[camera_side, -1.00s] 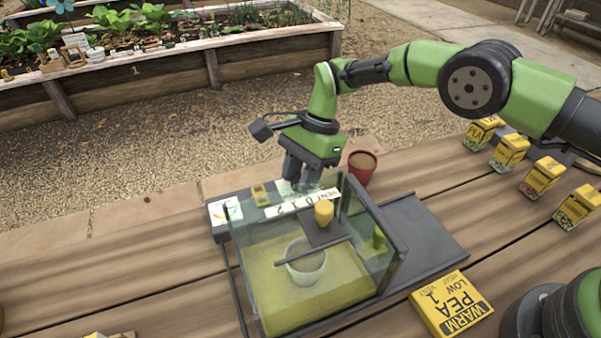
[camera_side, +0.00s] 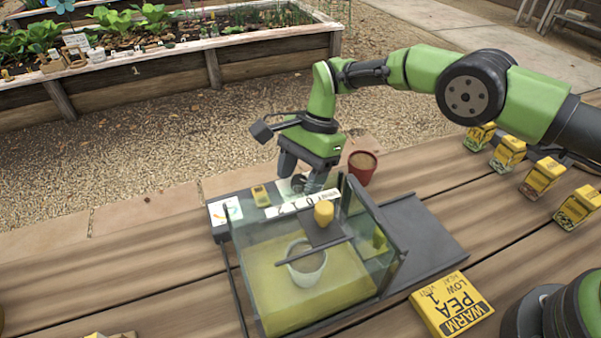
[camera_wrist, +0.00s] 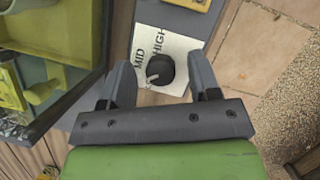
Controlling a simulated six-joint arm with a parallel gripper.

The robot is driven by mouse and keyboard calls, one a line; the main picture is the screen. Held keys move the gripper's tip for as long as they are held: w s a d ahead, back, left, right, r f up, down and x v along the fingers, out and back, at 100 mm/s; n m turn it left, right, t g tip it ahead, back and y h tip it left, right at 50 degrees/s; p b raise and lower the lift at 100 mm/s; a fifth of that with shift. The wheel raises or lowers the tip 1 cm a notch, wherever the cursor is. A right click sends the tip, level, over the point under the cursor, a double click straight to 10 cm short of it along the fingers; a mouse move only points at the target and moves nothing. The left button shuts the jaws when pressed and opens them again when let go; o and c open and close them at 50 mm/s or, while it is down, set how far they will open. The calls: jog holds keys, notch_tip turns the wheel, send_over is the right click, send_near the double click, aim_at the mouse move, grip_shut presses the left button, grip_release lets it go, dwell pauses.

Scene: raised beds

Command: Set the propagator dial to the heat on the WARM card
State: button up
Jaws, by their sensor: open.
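The propagator dial (camera_wrist: 160,68) is a round black knob on a white plate in the wrist view. MID and HIGH are printed on the plate; lettering nearer my gripper is hidden. A pale mark on the knob points to its lower left. My gripper (camera_wrist: 163,82) is open, with a finger on each side of the knob and gaps showing; contact is not visible. In the side view my gripper (camera_side: 299,180) is behind the clear propagator (camera_side: 310,265).
A pot (camera_side: 306,262) stands inside the propagator. A yellow knob (camera_side: 323,212) sits on its lid, near the numbered strip (camera_side: 302,202). A red pot (camera_side: 362,167) is just right of my gripper. Several yellow packets (camera_side: 542,176) stand along the right.

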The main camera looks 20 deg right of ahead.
jog(key=v, duration=1)
jog(key=shift+a, duration=0.1)
jog(key=a+f+m, duration=0.1)
jog(key=f+m, duration=0.1)
jog(key=f, duration=0.1)
jog(key=s+a+f+m+t, duration=0.1)
jog(key=f+m, duration=0.1)
jog(key=f, duration=0.1)
jog(key=a+f+m+t, duration=0.1)
jog(key=f+m, duration=0.1)
jog(key=f, duration=0.1)
jog(key=shift+s+a+f, duration=0.1)
jog(key=shift+s+a, duration=0.1)
jog(key=shift+s, duration=0.1)
dwell(0.4)
jog(key=c, duration=0.9)
